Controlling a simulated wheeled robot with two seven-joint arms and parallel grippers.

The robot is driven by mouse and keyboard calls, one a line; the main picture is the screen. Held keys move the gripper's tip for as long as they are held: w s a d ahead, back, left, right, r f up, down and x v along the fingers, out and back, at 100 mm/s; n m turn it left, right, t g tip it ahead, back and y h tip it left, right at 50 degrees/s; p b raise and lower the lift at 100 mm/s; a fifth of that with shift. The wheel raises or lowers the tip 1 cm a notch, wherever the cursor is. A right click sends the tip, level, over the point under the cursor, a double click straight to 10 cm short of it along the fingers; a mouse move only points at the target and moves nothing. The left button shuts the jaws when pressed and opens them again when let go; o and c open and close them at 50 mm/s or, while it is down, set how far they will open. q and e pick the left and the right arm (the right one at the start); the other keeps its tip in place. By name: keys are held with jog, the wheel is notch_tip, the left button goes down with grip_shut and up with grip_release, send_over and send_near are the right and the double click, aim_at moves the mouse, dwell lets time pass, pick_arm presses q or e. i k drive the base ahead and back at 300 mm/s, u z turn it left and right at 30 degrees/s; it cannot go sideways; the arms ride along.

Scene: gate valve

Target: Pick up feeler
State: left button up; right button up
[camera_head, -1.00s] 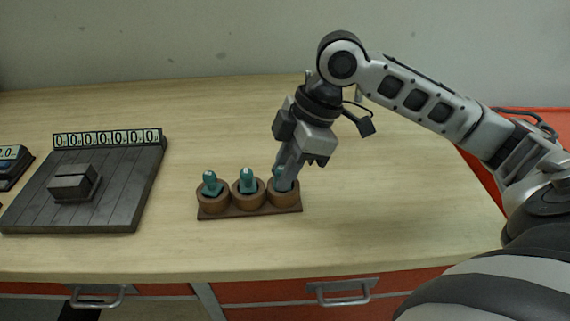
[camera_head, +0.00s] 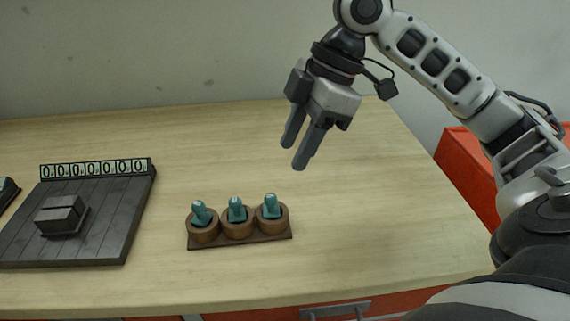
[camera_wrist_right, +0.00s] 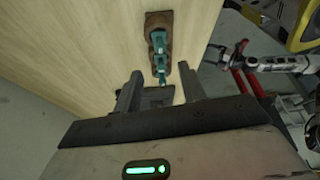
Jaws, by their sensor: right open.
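Three teal-topped feelers stand in the round cups of a brown wooden holder (camera_head: 262,238) on the table. The left feeler (camera_head: 201,212) leans a little, the middle feeler (camera_head: 236,208) and the right feeler (camera_head: 271,205) stand closer to upright. My right gripper (camera_head: 296,156) is open and empty, above and behind the right feeler, with its fingers pointing down. In the right wrist view the holder (camera_wrist_right: 158,22) and teal feelers (camera_wrist_right: 160,60) lie beyond the open fingers (camera_wrist_right: 160,88). My left gripper is not in view.
A dark slatted board (camera_head: 105,225) with a grey block (camera_head: 60,215) and a row of number tiles (camera_head: 95,169) is at the left. A red cabinet (camera_head: 465,170) stands beyond the table's right edge. The table right of the holder is clear.

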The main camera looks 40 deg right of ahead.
aim_at(237, 213)
jog(key=k, duration=1)
